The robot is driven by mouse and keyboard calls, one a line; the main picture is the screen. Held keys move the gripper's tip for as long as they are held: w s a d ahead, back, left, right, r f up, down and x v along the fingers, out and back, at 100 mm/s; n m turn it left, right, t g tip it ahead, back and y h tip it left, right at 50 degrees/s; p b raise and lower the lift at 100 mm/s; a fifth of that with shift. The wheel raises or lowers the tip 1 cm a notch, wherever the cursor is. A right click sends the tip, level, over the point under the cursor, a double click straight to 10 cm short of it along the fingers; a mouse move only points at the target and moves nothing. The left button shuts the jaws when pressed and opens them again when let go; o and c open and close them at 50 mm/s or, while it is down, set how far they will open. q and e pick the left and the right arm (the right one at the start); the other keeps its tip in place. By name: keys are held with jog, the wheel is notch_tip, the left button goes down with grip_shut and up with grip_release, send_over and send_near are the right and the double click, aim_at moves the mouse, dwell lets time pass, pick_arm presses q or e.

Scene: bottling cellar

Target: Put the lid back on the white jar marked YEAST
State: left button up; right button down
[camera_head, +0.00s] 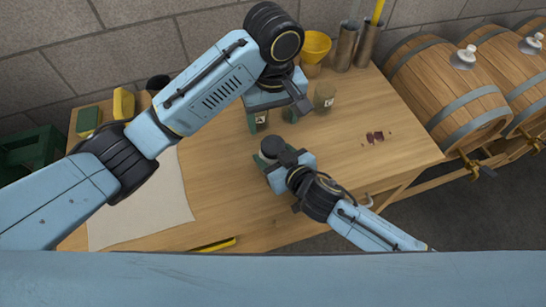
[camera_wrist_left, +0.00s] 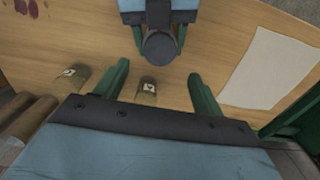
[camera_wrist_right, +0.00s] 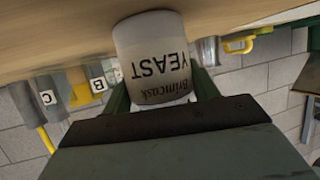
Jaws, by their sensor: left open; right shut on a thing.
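The white jar marked YEAST (camera_wrist_right: 158,60) fills the middle of the right wrist view, its lettering upside down there. My right gripper (camera_head: 269,152) is shut on it, with a green finger on each side. From above, a dark grey round top (camera_wrist_left: 158,47) shows between the right gripper's fingers in the left wrist view. I cannot tell whether this is a lid or the jar's dark mouth. My left gripper (camera_head: 277,110) is open above the table, farther back than the right one. Its two green fingers are spread in the left wrist view (camera_wrist_left: 160,88), with nothing held between them. I see no separate lid.
Small labelled cups (camera_head: 325,97) (camera_wrist_left: 147,86) stand near and below my left gripper. A yellow funnel (camera_head: 316,46) and metal cylinders (camera_head: 346,45) stand at the back. A pale cloth (camera_head: 145,205) lies left. Dark red bits (camera_head: 375,137) lie right. Barrels (camera_head: 445,90) stand beyond.

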aim_at(273, 144)
pick_arm(q)
jog(key=shift+f, duration=4.05)
jog(key=c, duration=1)
jog(key=m, duration=0.5)
jog(key=o, duration=1.2)
jog(key=shift+c, duration=0.2)
notch_tip(273, 144, up, 12)
